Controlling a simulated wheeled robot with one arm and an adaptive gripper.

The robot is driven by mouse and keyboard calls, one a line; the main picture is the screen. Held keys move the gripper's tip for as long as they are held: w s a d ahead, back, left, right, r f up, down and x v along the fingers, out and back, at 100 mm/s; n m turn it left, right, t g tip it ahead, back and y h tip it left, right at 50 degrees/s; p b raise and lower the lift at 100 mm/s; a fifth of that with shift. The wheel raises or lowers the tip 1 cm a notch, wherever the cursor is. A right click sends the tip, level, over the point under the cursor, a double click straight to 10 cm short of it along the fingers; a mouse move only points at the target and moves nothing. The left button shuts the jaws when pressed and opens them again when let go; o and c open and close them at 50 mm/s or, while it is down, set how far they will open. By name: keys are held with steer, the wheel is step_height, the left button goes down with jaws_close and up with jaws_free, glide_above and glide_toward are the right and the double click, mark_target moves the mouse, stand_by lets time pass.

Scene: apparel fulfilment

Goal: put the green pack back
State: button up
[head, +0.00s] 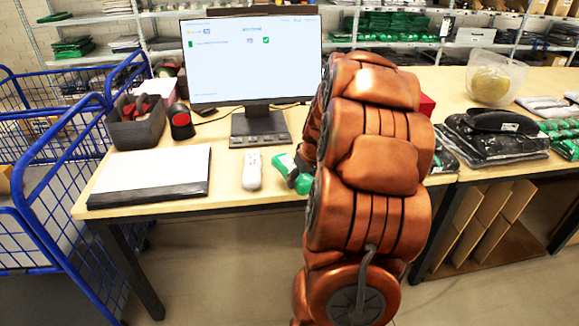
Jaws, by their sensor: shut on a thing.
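My copper-coloured arm rises through the middle of the head view and reaches over the table. A green pack with a white label (287,164) shows just left of the arm, near the table's front edge, partly covered by the arm. More green (303,184) shows beside it; I cannot tell if it is the same pack. Other green packs (560,130) lie on the table at the right, beside black clothing packs (492,140).
A monitor (252,60), a white handheld device (252,170), a white pad (150,172) and a dark bin (135,128) occupy the table's left. A clear bowl (493,80) stands at the right. A blue wire cart (60,150) is at left. Shelves with green packs (395,25) stand behind.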

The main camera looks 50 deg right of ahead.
steer(key=w+d, duration=0.2)
steer(key=w, duration=0.1)
steer(key=w+d+p, duration=0.1)
steer(key=w+d, duration=0.1)
steer(key=w, duration=0.1)
steer(key=w+d+f, duration=0.1)
steer(key=w+d, duration=0.1)
steer(key=w, duration=0.1)
steer(key=shift+w+d+p, duration=0.1)
steer(key=shift+w+p, duration=0.2)
steer(key=shift+w, duration=0.05)
steer(key=shift+f+p, duration=0.3)
steer(key=shift+f, duration=1.5)
steer(key=shift+f, duration=0.15)
steer(key=o, duration=1.2)
steer(key=shift+b+v, duration=0.8)
steer(key=shift+v, duration=5.45)
